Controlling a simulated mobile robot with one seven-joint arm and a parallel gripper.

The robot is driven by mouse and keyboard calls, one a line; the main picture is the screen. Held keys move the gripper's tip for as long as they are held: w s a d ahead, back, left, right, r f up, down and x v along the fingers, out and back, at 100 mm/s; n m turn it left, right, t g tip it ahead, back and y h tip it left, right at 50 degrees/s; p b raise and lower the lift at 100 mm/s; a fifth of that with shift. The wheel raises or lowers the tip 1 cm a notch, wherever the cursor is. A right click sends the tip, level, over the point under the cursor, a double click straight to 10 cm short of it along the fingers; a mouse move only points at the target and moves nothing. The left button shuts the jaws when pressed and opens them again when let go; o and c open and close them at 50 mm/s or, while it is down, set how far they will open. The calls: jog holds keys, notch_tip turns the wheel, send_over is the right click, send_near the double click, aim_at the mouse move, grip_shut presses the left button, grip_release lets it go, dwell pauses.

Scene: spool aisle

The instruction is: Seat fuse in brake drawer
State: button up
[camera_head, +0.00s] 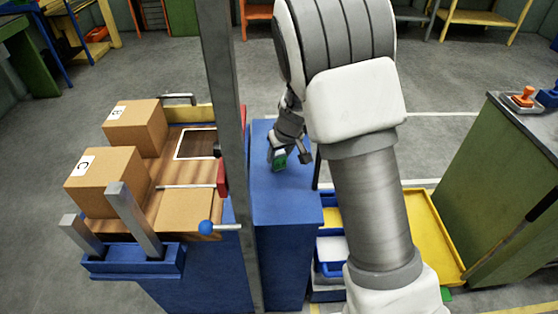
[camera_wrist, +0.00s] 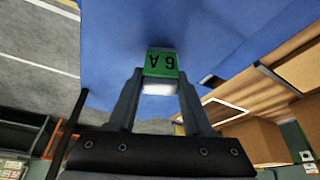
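The fuse (camera_wrist: 160,68) is a small block with a green face marked "6A" and a pale end. In the wrist view it sits between the fingertips of my gripper (camera_wrist: 160,82), which are shut on it. In the head view my gripper (camera_head: 284,157) hangs over the blue cabinet top (camera_head: 270,220), and the green of the fuse (camera_head: 279,161) shows at its tip. The fuse seems above the blue surface; the exact gap cannot be told. No brake drawer or fuse slot is clearly seen; my arm hides part of the area right of the cabinet.
Left of a grey upright post (camera_head: 222,90), two cardboard boxes (camera_head: 105,181) (camera_head: 137,127) stand on a wooden bench top. A yellow tray (camera_head: 437,235) and blue bins (camera_head: 330,268) lie at right. A green cabinet (camera_head: 500,180) stands farther right. Open floor lies behind.

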grip_shut()
